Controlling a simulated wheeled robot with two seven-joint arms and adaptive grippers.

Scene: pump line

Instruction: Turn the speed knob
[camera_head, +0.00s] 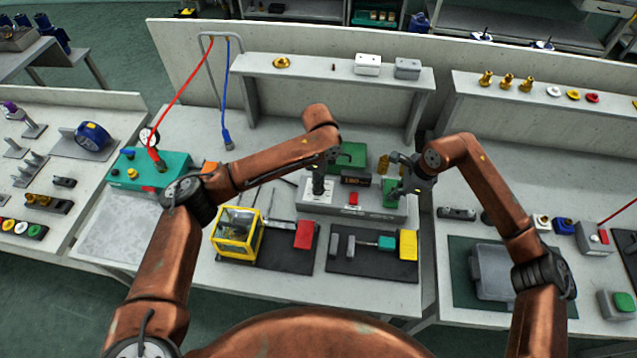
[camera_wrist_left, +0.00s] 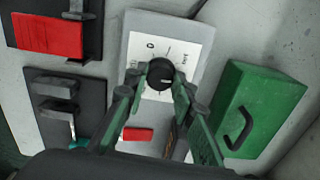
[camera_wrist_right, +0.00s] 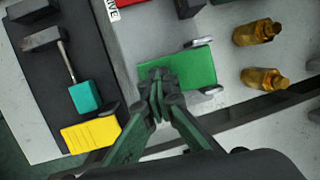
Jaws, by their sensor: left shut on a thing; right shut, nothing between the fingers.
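The black speed knob (camera_wrist_left: 160,73) stands on a white dial plate (camera_wrist_left: 145,48) with printed marks, on the grey pump unit (camera_head: 372,212). My left gripper (camera_wrist_left: 152,88) is shut on the knob, with a finger at either side of it. In the head view the left gripper (camera_head: 319,184) points down over the dial and hides most of the knob. My right gripper (camera_wrist_right: 161,88) is shut and empty. It is over or at the green plate (camera_wrist_right: 190,68) at the unit's right end; I cannot tell whether it touches. In the head view the right gripper (camera_head: 398,188) is beside that plate.
A dark display (camera_head: 356,178) and a red button (camera_wrist_left: 137,134) sit on the unit. A green box with a handle (camera_wrist_left: 258,110) stands behind it. Dark mats with a yellow frame (camera_head: 237,232) and a yellow block (camera_head: 408,244) lie in front.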

